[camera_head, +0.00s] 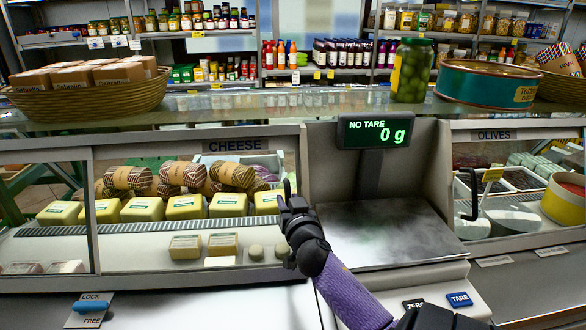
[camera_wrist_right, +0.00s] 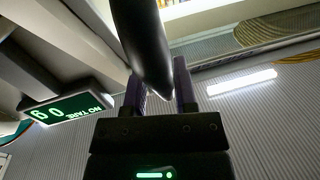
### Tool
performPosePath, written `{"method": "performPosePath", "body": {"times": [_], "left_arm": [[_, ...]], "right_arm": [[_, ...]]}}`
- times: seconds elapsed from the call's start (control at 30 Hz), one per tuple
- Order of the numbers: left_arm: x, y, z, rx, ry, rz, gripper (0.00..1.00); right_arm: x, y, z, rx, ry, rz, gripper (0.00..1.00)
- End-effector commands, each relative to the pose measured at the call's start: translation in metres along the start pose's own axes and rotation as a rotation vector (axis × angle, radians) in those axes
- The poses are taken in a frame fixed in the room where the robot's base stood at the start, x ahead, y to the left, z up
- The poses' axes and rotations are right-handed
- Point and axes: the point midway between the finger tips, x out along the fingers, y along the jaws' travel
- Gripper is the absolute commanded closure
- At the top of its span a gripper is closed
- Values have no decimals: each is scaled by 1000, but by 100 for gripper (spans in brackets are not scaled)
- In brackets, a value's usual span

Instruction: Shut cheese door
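The cheese case (camera_head: 150,228) stands at the left under its CHEESE sign, with a glass front in a grey frame. My right gripper (camera_head: 290,208) is at the right end of this front, at a dark upright handle (camera_head: 288,187). I cannot tell how wide any door gap is. My left gripper is not in view.
A blue LOCK/FREE lever (camera_head: 90,306) sits below the case at left. A scale plate (camera_head: 388,232) and its display (camera_head: 375,131) reading 0 g stand right of the gripper. The olives case is further right. A glass shelf with baskets and jars runs above.

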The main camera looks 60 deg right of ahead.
Motion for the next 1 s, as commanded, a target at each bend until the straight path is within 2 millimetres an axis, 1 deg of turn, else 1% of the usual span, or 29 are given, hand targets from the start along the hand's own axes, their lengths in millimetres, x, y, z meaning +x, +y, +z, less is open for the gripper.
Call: {"method": "performPosePath", "body": {"times": [0.1, 0.3, 0.4, 0.47, 0.6, 0.93, 1.0], "left_arm": [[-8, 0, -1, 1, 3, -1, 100], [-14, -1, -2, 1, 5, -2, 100], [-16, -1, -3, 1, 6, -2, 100], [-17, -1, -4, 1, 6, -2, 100], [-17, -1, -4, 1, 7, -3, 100], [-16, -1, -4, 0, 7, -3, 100], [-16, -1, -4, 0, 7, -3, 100]], "right_arm": [[-22, 1, -2, 2, -2, 2, 65], [-62, 1, -1, 2, -3, 3, 65], [-79, 1, -1, 2, -2, 4, 65], [-86, 1, 0, 0, -2, 4, 65], [-92, 2, 0, -2, -1, 4, 65], [-92, 1, 0, -2, -1, 3, 65], [-94, -2, 3, -8, -20, 5, 65]]}}
